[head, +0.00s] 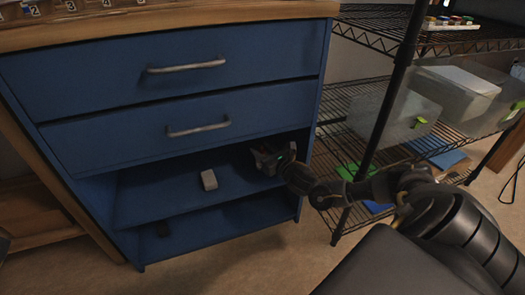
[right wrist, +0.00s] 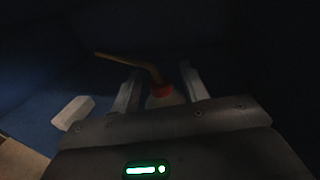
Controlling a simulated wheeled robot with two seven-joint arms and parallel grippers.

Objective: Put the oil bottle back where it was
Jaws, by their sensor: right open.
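The oil bottle shows in the right wrist view by its red cap (right wrist: 162,90) and bent tan spout (right wrist: 130,65). Its top is between the two fingers of my right gripper (right wrist: 161,74), with the jaws open. Most of its body is hidden behind the gripper housing. In the head view my right gripper (head: 268,158) reaches into the open upper shelf of the blue cabinet (head: 140,205), at the shelf's right side. I cannot make out the bottle there. My left gripper is not in view.
A pale grey block (head: 209,180) lies on the same shelf to the left; it also shows in the wrist view (right wrist: 72,112). Two closed drawers (head: 100,135) are above. A black wire rack (head: 370,150) stands at right.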

